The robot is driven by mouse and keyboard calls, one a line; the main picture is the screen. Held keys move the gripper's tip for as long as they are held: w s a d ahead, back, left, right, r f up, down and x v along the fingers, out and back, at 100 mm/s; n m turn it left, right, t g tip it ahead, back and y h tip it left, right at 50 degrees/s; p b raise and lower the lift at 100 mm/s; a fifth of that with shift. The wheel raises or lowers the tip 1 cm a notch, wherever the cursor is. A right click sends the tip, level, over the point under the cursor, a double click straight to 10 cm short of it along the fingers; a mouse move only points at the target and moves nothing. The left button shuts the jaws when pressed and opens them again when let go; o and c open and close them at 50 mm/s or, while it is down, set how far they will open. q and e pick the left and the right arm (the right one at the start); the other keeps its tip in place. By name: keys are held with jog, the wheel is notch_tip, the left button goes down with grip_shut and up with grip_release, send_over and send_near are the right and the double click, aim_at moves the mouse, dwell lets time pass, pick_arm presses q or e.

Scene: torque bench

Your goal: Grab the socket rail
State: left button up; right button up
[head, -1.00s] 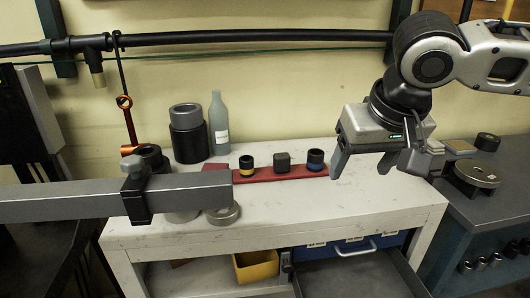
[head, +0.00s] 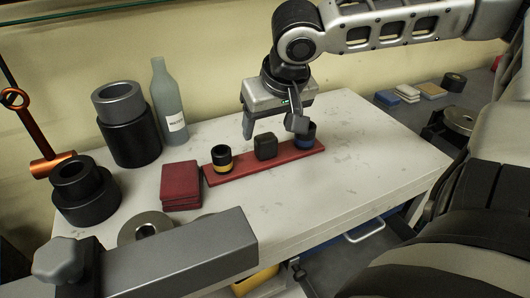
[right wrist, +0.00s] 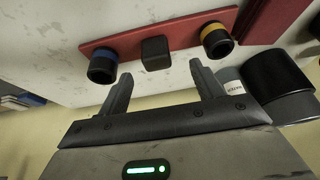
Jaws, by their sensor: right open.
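The socket rail (head: 240,174) is a flat red strip on the white bench. It carries a yellow-banded socket (head: 222,158), a plain dark square-sided socket (head: 266,147) in the middle and a blue-banded socket (head: 307,137). My right gripper (head: 272,129) is open and empty beside the rail, close to the middle socket. In the right wrist view the rail (right wrist: 185,30) lies beyond the two spread fingers (right wrist: 163,88), with the middle socket (right wrist: 155,53) between them and apart from them. My left gripper is not in view.
Stacked red blocks (head: 181,186) lie left of the rail. Black and grey cylinders (head: 129,141), a grey bottle (head: 169,105) and a black stepped cylinder (head: 84,191) stand at the left. A grey bar (head: 190,252) crosses the front left. The bench's right side is clear.

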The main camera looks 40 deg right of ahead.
aim_at(266, 136)
jog(key=x, duration=0.6)
jog(key=shift+w+d+f, duration=0.25)
jog(key=shift+w+d, duration=0.05)
jog(key=shift+d, duration=0.1)
jog(key=c, duration=1.2)
jog(key=shift+w+r, duration=0.1)
jog(key=shift+r, duration=0.05)
